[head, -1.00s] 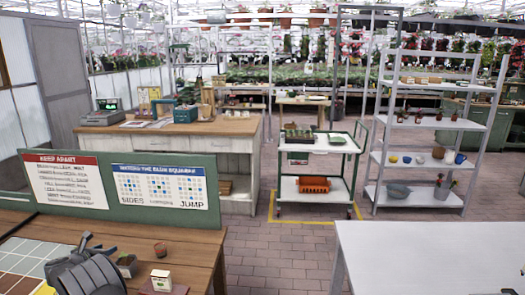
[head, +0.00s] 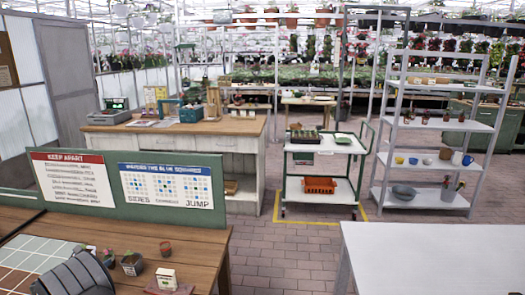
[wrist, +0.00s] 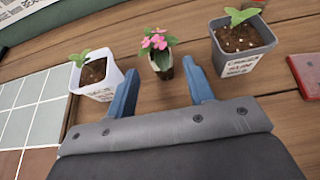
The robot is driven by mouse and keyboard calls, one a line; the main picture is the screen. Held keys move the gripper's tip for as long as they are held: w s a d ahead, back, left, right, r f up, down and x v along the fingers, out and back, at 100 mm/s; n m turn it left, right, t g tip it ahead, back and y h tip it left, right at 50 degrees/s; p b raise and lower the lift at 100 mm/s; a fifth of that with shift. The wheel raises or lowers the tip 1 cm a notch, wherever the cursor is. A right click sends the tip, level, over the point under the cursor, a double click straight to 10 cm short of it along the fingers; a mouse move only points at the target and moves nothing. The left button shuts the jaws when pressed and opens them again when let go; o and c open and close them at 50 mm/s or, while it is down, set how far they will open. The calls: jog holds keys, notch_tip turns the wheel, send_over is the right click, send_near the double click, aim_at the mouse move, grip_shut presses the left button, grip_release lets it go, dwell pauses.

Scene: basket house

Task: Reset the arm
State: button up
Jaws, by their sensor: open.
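In the wrist view my gripper (wrist: 160,92) is open, its two blue fingers apart with nothing held. A small pot with pink flowers (wrist: 160,58) stands just beyond the gap between the fingertips. A white pot with a seedling (wrist: 97,78) is left of the left finger, and a grey labelled pot with a seedling (wrist: 243,45) is right of the right finger. In the head view the grey rounded part of my arm (head: 78,277) shows at the bottom left, over the wooden table (head: 205,262); the fingertips are hidden there.
A tiled tray (head: 30,258) lies left of my arm. A green board with two posters (head: 170,187) stands behind. A white table (head: 440,255) is at right.

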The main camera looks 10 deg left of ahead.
aim_at(107, 257)
jog(key=v, duration=0.3)
jog(key=shift+s+r, duration=0.2)
jog(key=shift+s, duration=0.15)
jog(key=x, duration=1.1)
jog(key=shift+w+f, duration=0.1)
jog(key=shift+f, duration=0.1)
jog(key=shift+w+r, duration=0.2)
jog(key=shift+w, duration=0.15)
notch_tip(107, 257, up, 4)
jog(key=shift+s+f, duration=0.1)
jog(key=shift+f, duration=0.05)
jog(key=w+d+r, duration=0.2)
jog(key=d+r, duration=0.5)
jog(key=d, duration=0.4)
jog(key=s+d+n+y, duration=0.1)
jog(key=s+d, duration=0.2)
jog(key=s, duration=0.5)
jog(key=s+d, duration=0.4)
jog(key=s, duration=0.5)
jog(key=s+a+f, duration=0.3)
jog(key=a+f, duration=0.2)
jog(key=a, duration=0.1)
jog(key=shift+s+a, duration=0.15)
jog(key=shift+a, duration=0.15)
jog(key=shift+d, duration=0.1)
